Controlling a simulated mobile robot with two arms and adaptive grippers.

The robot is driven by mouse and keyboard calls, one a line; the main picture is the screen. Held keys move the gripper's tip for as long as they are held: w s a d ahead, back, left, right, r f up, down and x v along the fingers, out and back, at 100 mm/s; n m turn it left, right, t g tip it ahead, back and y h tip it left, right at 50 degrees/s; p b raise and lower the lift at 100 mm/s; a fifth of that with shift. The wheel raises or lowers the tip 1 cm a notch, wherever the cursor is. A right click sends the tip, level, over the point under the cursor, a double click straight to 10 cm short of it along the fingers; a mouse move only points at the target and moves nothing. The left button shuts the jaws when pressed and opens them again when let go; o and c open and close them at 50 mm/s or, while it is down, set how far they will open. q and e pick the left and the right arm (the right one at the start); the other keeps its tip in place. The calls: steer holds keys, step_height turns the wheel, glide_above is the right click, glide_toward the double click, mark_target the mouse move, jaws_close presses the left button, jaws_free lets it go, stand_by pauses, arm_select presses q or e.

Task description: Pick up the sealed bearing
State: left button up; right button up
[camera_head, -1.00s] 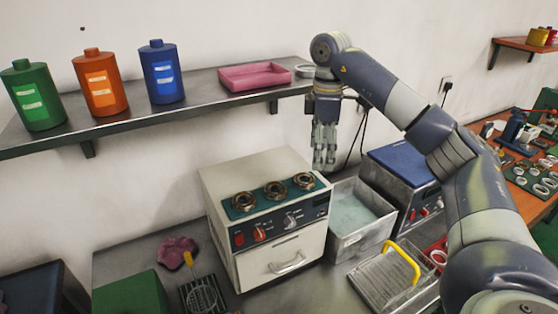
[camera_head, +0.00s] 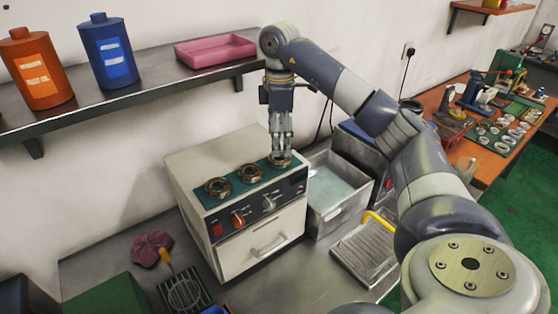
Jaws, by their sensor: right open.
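Three bronze-coloured bearing rings sit in a row on the teal top of a white box-shaped machine (camera_head: 190,165): a left ring (camera_head: 217,188), a middle ring (camera_head: 249,173) and a right ring (camera_head: 280,162). They are too small to tell which one is sealed. My right gripper (camera_head: 281,152) points straight down at the right ring, with its open fingertips at or just above it. The fingers partly hide that ring, and I cannot tell whether they touch it. My left gripper is not in view.
A metal basin of pale liquid (camera_head: 330,191) stands right of the machine, with a drain tray (camera_head: 364,252) in front. A shelf (camera_head: 160,95) above holds a pink tray (camera_head: 215,49) and bottles. An orange workbench (camera_head: 482,160) with many rings is at the right.

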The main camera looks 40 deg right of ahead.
mark_target(273, 163)
steer(key=shift+f, duration=0.4)
steer(key=shift+s+f+p, duration=0.1)
steer(key=shift+f+p, duration=0.25)
steer(key=shift+p, duration=0.1)
step_height(273, 163, down, 2)
steer(key=shift+f+p, duration=0.2)
steer(key=shift+p, duration=0.25)
steer(key=shift+f, duration=0.55)
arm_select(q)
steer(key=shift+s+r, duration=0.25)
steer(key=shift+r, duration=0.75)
arm_select(e)
steer(key=c, duration=1.1)
